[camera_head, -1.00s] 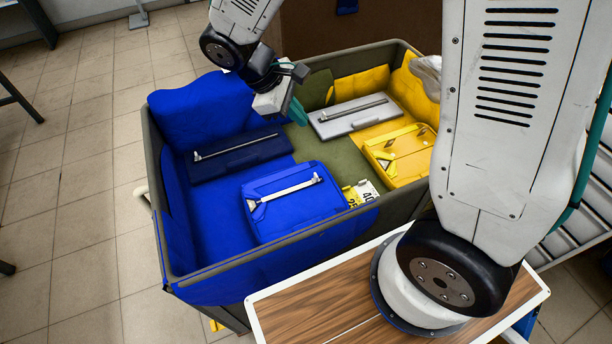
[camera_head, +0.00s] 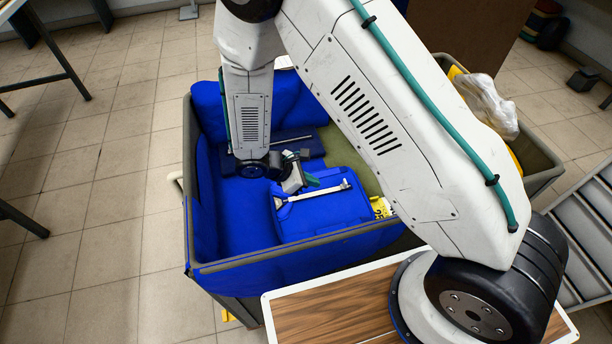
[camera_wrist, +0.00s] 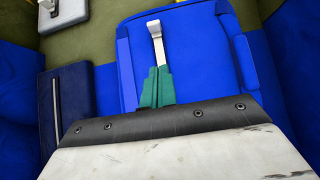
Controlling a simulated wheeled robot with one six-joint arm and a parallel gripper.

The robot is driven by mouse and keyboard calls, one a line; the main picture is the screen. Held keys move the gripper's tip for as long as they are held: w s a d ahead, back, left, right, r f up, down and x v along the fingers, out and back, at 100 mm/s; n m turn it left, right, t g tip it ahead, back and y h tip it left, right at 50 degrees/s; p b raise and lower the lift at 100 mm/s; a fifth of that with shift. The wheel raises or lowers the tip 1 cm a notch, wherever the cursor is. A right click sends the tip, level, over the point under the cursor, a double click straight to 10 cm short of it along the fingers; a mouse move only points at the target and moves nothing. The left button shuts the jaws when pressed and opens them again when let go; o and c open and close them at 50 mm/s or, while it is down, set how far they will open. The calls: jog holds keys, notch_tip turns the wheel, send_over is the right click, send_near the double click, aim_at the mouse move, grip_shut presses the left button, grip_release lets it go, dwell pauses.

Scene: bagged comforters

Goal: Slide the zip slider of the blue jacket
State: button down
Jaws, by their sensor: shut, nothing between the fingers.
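The blue jacket (camera_head: 330,213) lies flat in the blue-lined left part of the bin, with a silver zip strip (camera_head: 315,191) across it. In the wrist view, the jacket (camera_wrist: 203,55) fills the middle and the strip (camera_wrist: 157,45) runs up from my fingers to a wider end. My gripper (camera_head: 310,182) points down over the jacket beside the strip's middle. In the wrist view, its green fingers (camera_wrist: 156,74) are together and empty, covering the lower strip. Contact cannot be told. The slider appears at the strip's left end (camera_head: 279,203) in the head view.
A dark navy case (camera_head: 300,146) lies behind the jacket, partly hidden by my arm; it is at the left in the wrist view (camera_wrist: 70,105). A yellow tag (camera_head: 381,207) lies right of the jacket.

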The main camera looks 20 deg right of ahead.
aim_at(344, 182)
jog(key=x, duration=0.4)
jog(key=d, duration=0.3)
jog(key=shift+d+f, duration=0.2)
jog(key=shift+d, duration=0.5)
jog(key=shift+d, duration=1.1)
jog(key=shift+a, duration=0.15)
